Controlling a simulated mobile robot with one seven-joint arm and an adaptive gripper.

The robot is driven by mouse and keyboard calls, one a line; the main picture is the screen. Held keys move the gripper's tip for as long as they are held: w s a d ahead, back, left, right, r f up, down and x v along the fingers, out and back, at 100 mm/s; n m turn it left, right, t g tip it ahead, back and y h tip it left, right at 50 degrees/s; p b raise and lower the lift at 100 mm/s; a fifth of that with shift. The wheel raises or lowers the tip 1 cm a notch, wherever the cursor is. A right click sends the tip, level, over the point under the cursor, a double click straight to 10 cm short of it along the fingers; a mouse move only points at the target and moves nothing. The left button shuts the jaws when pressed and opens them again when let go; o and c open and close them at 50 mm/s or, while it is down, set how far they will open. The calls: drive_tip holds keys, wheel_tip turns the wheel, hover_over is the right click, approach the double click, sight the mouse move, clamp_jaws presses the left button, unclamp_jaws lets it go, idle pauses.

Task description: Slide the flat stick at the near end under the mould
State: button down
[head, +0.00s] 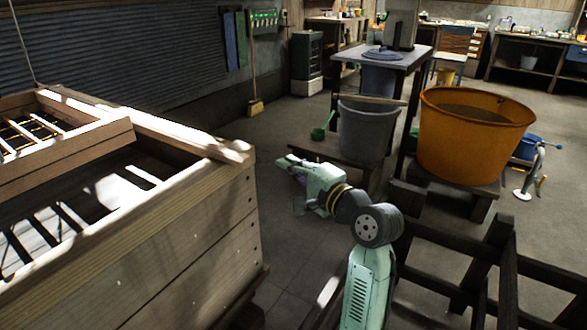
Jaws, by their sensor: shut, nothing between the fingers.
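My gripper (284,161) is shut and empty. It points left, just to the right of the far right corner of a large wooden vat (190,240), apart from it. A smaller wooden frame, which looks like the mould (70,160), lies over the vat's far left part, with slats inside it. A cord rises at its far left. Long pale wooden bars (150,125) run along the vat's far edge to that corner. I cannot tell which piece is the flat stick at the near end; the mould's near end is partly cut off by the picture's left edge.
An orange tub (470,140) and a grey bucket (367,130) stand on low benches to the right. A dark wooden rack (480,270) stands at the lower right. A broom (254,80) leans on the back wall. The floor (290,235) between vat and benches is clear.

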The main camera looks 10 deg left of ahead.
drive_tip(key=a+p, duration=0.1)
drive_tip(key=a, duration=0.5)
drive_tip(key=shift+a, duration=0.1)
idle(0.5)
